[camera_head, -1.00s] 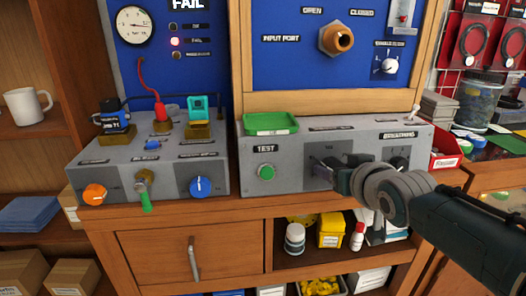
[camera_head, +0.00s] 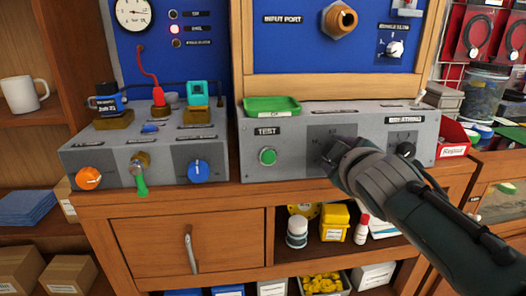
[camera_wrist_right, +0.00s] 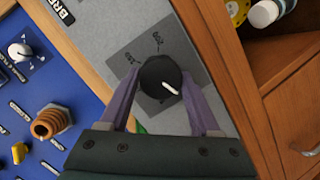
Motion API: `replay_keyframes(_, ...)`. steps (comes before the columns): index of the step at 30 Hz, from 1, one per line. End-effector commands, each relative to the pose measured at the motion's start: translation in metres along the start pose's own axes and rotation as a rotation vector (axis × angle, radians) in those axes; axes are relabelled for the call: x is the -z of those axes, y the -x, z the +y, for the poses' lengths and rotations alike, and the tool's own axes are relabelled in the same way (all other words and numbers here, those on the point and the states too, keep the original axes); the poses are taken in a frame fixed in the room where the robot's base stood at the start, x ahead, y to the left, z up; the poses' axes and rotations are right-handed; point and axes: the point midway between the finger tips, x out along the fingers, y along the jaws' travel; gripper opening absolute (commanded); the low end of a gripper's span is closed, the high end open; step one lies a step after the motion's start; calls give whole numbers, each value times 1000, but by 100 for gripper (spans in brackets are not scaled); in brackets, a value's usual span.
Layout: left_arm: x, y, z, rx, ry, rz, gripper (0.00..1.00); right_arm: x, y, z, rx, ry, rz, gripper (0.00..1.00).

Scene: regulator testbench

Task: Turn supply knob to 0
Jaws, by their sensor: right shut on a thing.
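A round black knob (camera_wrist_right: 158,76) with a white pointer line sits on a grey plate with small printed marks in the right wrist view. The pointer aims toward the lower right of that view. My right gripper (camera_head: 334,156) is shut on this knob, with one finger on each side of it. In the head view the gripper is at the darker plate (camera_head: 318,133) in the middle of the right grey console (camera_head: 222,165), and it hides the knob there. My left gripper is not in view.
Another black knob (camera_head: 406,150) sits right of my gripper, under the BREATHING label. A green TEST button (camera_head: 267,156) is to its left. A green tray (camera_head: 272,105) lies on top of the console. The left console has orange (camera_head: 89,178) and blue (camera_head: 199,172) knobs.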

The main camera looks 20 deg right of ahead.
Motion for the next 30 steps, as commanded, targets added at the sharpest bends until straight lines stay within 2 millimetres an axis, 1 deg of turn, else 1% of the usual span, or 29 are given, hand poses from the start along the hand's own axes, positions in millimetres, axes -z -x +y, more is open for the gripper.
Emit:
replay_keyframes(1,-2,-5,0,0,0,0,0,-1,-1,-2,-7,31,2,8)
replay_keyframes(3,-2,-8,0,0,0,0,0,0,-1,-2,-16,76,2,8)
replay_keyframes(12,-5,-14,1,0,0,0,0,0,0,-2,-40,195,2,8)
replay_keyframes(29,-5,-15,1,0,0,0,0,0,0,-1,-46,227,1,8)
replay_keyframes(30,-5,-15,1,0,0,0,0,0,0,-1,-46,227,1,66)
